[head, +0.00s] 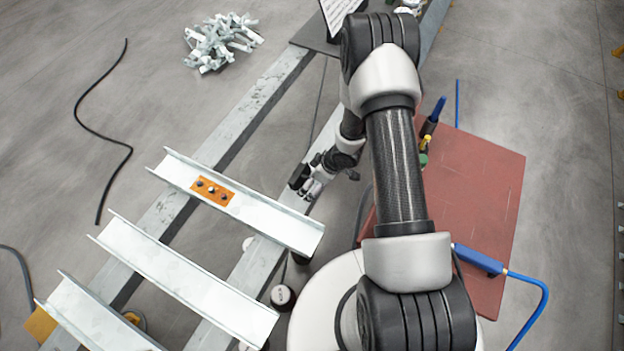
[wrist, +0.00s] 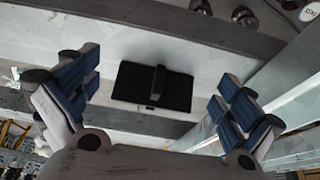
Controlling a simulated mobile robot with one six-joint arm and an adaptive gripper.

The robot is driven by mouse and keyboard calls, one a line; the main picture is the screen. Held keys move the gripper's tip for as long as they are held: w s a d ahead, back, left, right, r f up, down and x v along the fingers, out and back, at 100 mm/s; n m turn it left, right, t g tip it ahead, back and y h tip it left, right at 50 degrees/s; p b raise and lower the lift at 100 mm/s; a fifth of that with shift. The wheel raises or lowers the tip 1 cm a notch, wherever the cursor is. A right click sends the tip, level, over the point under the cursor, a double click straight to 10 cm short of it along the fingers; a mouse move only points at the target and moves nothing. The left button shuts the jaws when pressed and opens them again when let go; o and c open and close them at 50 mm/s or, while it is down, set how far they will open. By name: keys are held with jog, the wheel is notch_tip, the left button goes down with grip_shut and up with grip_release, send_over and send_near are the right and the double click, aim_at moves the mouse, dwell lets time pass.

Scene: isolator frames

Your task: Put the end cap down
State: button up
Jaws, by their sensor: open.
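The end cap is most likely the black rectangular plate (wrist: 178,92) with a raised rib in the wrist view. It lies against a pale metal surface, between and beyond my fingers. My gripper (wrist: 155,85) is open, its blue-padded fingers wide apart on either side of the plate and not touching it in the picture. In the head view my gripper (head: 312,188) is low over the right-hand rail, beside a small black piece (head: 298,176) that looks like the same cap. The exact contact under the cap is hidden.
Several pale channels (head: 185,275) lie across two long rails (head: 255,95); one carries an orange plate (head: 213,192). A reddish board (head: 480,185) with tools stands right of my arm. A heap of metal brackets (head: 220,42) and a black cable (head: 110,138) lie on the floor.

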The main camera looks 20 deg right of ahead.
jog(key=s+d+r+m+t+h+p, duration=0.1)
jog(key=d+r+m+h, duration=0.15)
jog(key=r, duration=1.05)
jog(key=s+d+r+m+h+p, duration=0.15)
jog(key=d+r, duration=0.25)
jog(key=r, duration=0.8)
jog(key=s+d+r+m+t+h+p, duration=0.1)
jog(key=d+r+h+p, duration=0.15)
jog(key=r, duration=1.05)
jog(key=s+a+r+m+y, duration=0.1)
jog(key=s+a+r, duration=0.4)
jog(key=s, duration=0.5)
jog(key=s+a+r+m+y, duration=0.2)
jog(key=s+a+r, duration=0.4)
jog(key=s, duration=0.4)
jog(key=shift+s+r+m+g+b, duration=0.3)
jog(key=shift+r+m+b, duration=0.05)
jog(key=shift+m, duration=0.15)
